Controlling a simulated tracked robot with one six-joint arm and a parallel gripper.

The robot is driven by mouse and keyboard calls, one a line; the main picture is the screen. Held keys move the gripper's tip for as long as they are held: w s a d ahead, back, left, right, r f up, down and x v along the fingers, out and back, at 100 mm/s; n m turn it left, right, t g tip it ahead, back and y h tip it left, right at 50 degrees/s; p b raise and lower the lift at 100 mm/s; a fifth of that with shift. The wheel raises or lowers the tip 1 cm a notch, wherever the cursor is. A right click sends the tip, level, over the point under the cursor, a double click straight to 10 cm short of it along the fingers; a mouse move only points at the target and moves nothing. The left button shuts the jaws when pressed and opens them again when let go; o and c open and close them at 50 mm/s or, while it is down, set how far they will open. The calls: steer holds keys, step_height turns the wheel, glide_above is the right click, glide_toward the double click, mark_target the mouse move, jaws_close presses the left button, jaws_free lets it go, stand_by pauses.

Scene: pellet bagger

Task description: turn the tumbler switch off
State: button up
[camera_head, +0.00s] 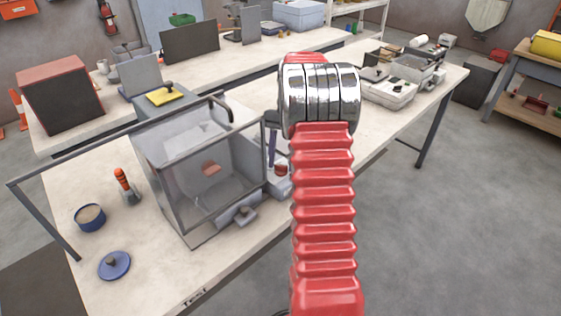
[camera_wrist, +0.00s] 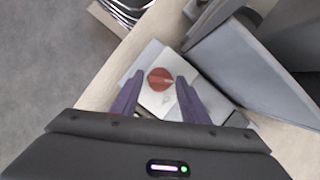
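A round red knob (camera_wrist: 160,79) with a pale mark at its right side sits on a light grey control box (camera_wrist: 152,56) in the wrist view. The red knob also shows in the head view (camera_head: 281,169), just left of my arm. A small pale part (camera_wrist: 169,97) lies just below the knob; I cannot tell whether it or the knob is the tumbler switch. My gripper (camera_wrist: 160,76) is open. Its two purple fingers frame the knob, one on each side, with visible gaps. Whether the fingertips reach down to the box is unclear. My arm hides most of the gripper in the head view.
A clear-fronted grey machine (camera_head: 205,165) stands left of the control box, with a metal frame around it. Grey equipment (camera_head: 388,90) stands at the table's far right.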

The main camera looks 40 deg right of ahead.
steer(key=shift+o, duration=1.2)
steer(key=shift+a, duration=0.1)
steer(key=v, duration=1.3)
steer(key=shift+r, duration=0.3)
